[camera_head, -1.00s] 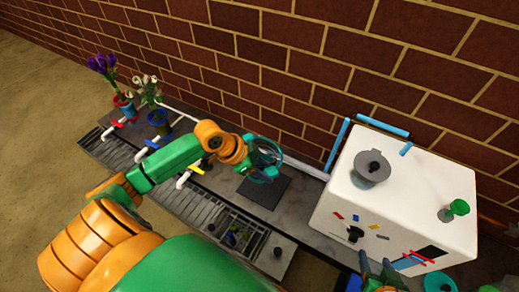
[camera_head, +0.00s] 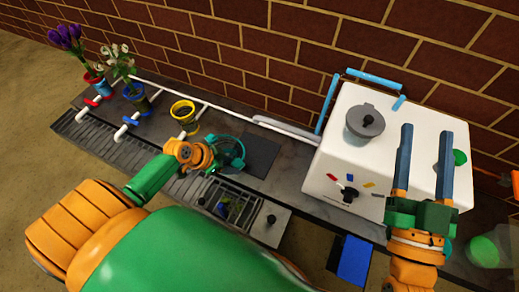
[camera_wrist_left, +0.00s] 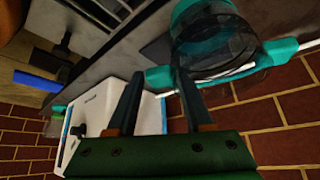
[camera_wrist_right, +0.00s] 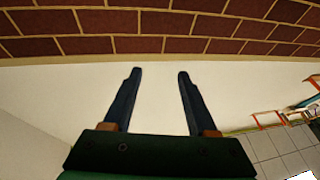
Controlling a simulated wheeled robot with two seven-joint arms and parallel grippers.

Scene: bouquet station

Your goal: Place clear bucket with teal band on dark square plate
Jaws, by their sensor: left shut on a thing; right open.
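The clear bucket with the teal band (camera_head: 229,152) is at the left edge of the dark square plate (camera_head: 263,154) in the head view, overlapping it in the picture. I cannot tell whether its base touches the plate or the counter. My left gripper (camera_head: 207,157) is shut on the teal grip at the bucket's side. In the left wrist view the bucket (camera_wrist_left: 212,42) is beyond the left fingers (camera_wrist_left: 160,82), with teal grips on both sides. My right gripper (camera_head: 426,132) is open and empty in front of the white box; its fingers (camera_wrist_right: 156,75) show apart in the right wrist view.
The white box (camera_head: 375,140) with a grey lid (camera_head: 366,122) stands right of the plate. A yellow pot (camera_head: 184,112) and two flower pots stand along the white pipe at the left. A grate (camera_head: 222,202) lies in front, with a blue block (camera_head: 354,259) at lower right.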

